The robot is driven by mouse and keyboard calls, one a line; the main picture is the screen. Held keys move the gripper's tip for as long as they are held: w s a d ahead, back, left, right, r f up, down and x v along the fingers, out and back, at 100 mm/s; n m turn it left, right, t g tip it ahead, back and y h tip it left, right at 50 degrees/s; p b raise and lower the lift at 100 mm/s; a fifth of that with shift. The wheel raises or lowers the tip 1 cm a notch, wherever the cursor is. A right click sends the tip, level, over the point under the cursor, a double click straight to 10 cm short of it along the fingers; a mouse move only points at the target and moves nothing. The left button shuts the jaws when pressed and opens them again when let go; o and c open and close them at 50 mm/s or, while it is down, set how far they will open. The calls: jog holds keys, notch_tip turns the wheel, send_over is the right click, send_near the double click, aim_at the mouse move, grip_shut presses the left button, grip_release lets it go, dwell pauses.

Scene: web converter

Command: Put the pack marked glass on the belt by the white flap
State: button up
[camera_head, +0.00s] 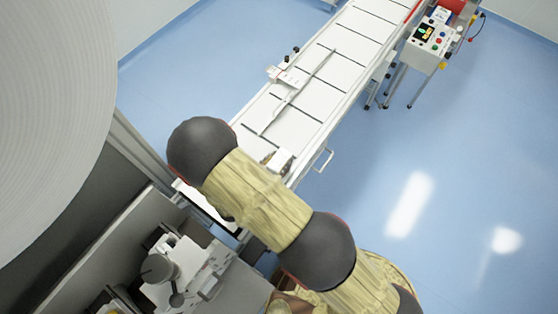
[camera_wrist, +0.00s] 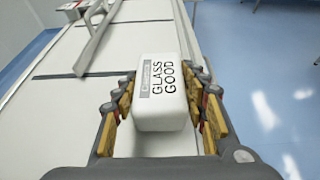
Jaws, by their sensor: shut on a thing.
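The white pack marked "GLASS GOOD" (camera_wrist: 160,100) is between the fingers of my gripper (camera_wrist: 163,88) in the wrist view. The fingers, with yellow-brown pads, are shut on its sides, and its printed face is up. In the head view the pack (camera_head: 280,160) shows at the near right part of the white belt (camera_head: 295,125), partly behind my arm. I cannot tell whether it touches the belt. A long thin pale bar (camera_head: 300,88), perhaps the flap, lies slantwise across the belt, farther on than the pack; it also shows in the wrist view (camera_wrist: 97,40).
A small white printed item (camera_head: 284,75) is at the belt's left edge, beside the bar. A control box with buttons (camera_head: 428,42) stands right of the belt's far end. Machinery (camera_head: 185,270) is at lower left. The belt beyond the bar looks clear.

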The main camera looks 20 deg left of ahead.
jog(key=o, duration=1.3)
